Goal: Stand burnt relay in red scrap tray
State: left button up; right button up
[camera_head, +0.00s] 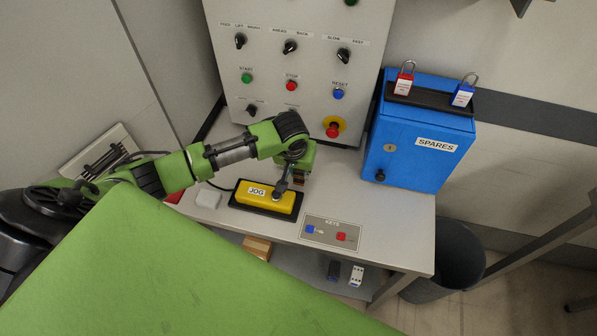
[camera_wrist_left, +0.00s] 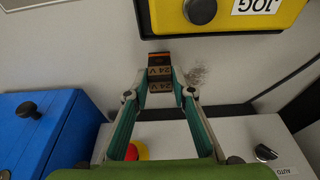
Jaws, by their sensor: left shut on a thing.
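My left gripper (camera_head: 299,181) is over the grey bench, behind the yellow JOG box. In the left wrist view, its two fingertips (camera_wrist_left: 160,84) are closed on the burnt relay (camera_wrist_left: 160,66), a small dark block with orange "24 V" markings. In the head view the relay is mostly hidden by the gripper. I cannot tell whether it touches the bench. A red piece, apparently the red scrap tray (camera_head: 173,197), shows at the bench's left side, mostly hidden by my left arm. My right gripper is not in view.
The yellow JOG box (camera_head: 268,198) sits on a black base between gripper and front edge. A pale block (camera_head: 208,198) lies left of it. The blue SPARES box (camera_head: 418,140) stands right, the control panel (camera_head: 300,60) behind. A dark sooty smudge (camera_wrist_left: 197,76) marks the bench near the relay.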

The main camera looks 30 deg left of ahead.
pick_arm(q)
jog(key=shift+f, duration=0.45)
jog(key=o, duration=1)
jog(key=shift+f, duration=0.1)
jog(key=shift+o, duration=0.7)
